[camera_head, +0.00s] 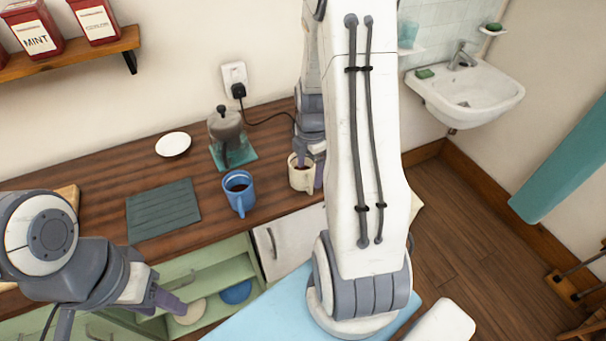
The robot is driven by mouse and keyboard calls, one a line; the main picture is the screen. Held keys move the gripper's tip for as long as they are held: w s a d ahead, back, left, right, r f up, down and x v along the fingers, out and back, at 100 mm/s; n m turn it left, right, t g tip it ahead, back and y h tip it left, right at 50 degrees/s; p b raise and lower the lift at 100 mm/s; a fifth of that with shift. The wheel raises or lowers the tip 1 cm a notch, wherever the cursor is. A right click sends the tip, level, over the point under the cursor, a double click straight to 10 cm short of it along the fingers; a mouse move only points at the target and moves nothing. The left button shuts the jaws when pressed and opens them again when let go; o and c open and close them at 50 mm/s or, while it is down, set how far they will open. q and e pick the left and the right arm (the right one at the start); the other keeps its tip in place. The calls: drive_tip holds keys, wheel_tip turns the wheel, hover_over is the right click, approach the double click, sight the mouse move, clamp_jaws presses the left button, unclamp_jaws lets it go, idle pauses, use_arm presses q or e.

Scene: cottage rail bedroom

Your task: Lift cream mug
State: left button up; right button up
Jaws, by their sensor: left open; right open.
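The cream mug (301,178) stands upright on the dark wood counter (100,165), with something dark inside. My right gripper (309,168) is at the mug, its fingers pointing down, one over the mug's opening and one outside its right side. It is open. I cannot tell whether the fingers touch the mug. My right arm hides part of the counter behind it. My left gripper (172,308) is at the lower left, in front of the green cabinet, open and away from the mug.
A blue mug (239,192) stands close to the left of the cream mug. A kettle (225,128) on a teal mat stands behind it. A white plate (173,144) and dark ribbed mat (162,209) lie further left. An open cabinet (200,276) holds dishes below.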

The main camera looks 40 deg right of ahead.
sight(308, 190)
wheel_tip(308, 190, down, 2)
drive_tip(key=shift+f, duration=0.25)
drive_tip(key=f+p, duration=0.1)
drive_tip(key=f, duration=0.2)
drive_tip(key=shift+w+f+p, duration=0.2)
drive_tip(key=shift+f+p, duration=0.15)
drive_tip(key=shift+f, duration=0.7)
drive_tip(key=shift+w, duration=0.1)
clamp_jaws()
